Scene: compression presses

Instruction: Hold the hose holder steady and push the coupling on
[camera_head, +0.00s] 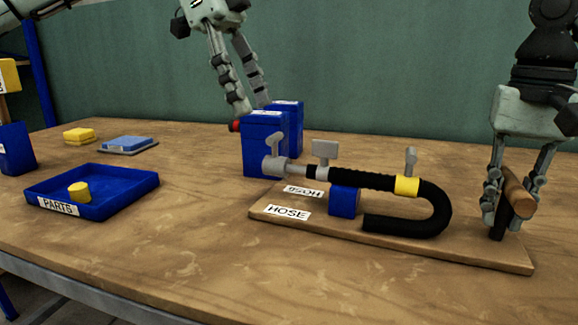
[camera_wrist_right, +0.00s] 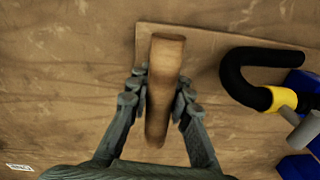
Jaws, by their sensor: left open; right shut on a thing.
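The hose holder is a wooden board (camera_head: 460,252) labelled HOSE. It carries a black U-bent hose (camera_head: 436,215) with a yellow band (camera_head: 407,186). A grey coupling (camera_head: 275,166) with an upright tab is at the left end of a thin grey rod in line with the hose; how it is joined is unclear. My right gripper (camera_head: 508,205) is shut on a wooden handle (camera_head: 518,192) at the board's right end; the handle also shows in the right wrist view (camera_wrist_right: 162,90).
Two blue boxes (camera_head: 262,150) stand close behind the coupling, with a small red piece (camera_head: 234,126) at their left. A blue PARTS tray (camera_head: 120,197) holds a yellow cylinder (camera_head: 79,192). Yellow (camera_head: 79,135) and blue (camera_head: 128,144) blocks lie behind it. The front table is clear.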

